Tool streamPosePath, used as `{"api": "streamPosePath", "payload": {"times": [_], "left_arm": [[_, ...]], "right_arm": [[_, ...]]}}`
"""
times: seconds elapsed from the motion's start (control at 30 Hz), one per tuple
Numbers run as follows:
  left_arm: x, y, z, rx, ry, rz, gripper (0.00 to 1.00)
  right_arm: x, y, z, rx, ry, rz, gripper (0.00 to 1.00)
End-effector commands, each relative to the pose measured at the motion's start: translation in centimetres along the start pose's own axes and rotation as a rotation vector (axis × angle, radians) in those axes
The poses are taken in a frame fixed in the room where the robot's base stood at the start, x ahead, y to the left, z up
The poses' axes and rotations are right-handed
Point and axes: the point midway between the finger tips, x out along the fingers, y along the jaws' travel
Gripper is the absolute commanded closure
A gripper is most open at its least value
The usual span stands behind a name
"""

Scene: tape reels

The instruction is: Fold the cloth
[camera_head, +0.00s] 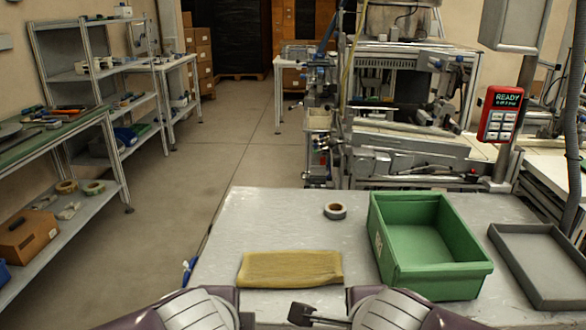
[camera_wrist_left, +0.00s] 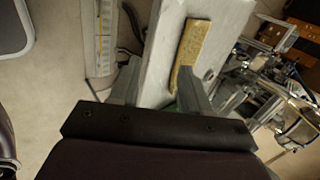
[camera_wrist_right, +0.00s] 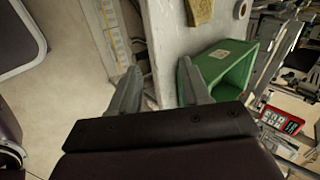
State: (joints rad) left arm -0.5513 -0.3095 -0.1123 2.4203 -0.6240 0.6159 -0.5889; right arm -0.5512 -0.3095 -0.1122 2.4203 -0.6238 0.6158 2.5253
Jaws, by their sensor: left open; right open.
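The yellow cloth (camera_head: 290,269) lies on the grey table (camera_head: 270,220) near its front edge, as a flat, wide strip. I cannot tell how many layers it has. It also shows in the left wrist view (camera_wrist_left: 191,48) and partly at the top of the right wrist view (camera_wrist_right: 200,11). My left gripper (camera_wrist_left: 158,76) is open and empty, apart from the cloth. My right gripper (camera_wrist_right: 158,70) is open and empty, away from the cloth. In the head view my arms are at the bottom edge, in front of the table.
A green bin (camera_head: 425,240) stands right of the cloth, with a grey tray (camera_head: 540,262) farther right. A tape reel (camera_head: 335,211) lies behind the cloth. A machine (camera_head: 400,150) stands behind the table.

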Motion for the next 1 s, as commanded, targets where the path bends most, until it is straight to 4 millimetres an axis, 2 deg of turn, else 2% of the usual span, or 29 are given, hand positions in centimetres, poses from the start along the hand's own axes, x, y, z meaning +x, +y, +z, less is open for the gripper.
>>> {"api": "streamPosePath", "payload": {"times": [0.37, 0.57, 0.77, 0.9, 1.0], "left_arm": [[0.1, 0.3, -0.6, -0.141, 0.031, 0.012, 0.53], [0.8, 1.7, -1.3, -0.304, 0.055, 0.070, 0.53], [3.0, 4.3, -0.9, -0.580, 0.019, 0.182, 0.53], [5.3, 6.8, 0.5, -0.850, -0.062, 0.279, 0.53], [7.1, 9.0, 2.2, -1.062, -0.153, 0.345, 0.53]], "right_arm": [[0.1, 0.3, 0.7, -0.428, -0.034, 0.002, 0.53], [0.8, 1.7, 1.4, -0.797, -0.086, 0.029, 0.53], [3.0, 4.3, 1.0, -1.239, -0.167, 0.097, 0.53], [5.3, 6.8, -0.3, -1.535, -0.259, 0.164, 0.53], [7.1, 9.0, -1.9, -1.684, -0.341, 0.219, 0.53]]}}
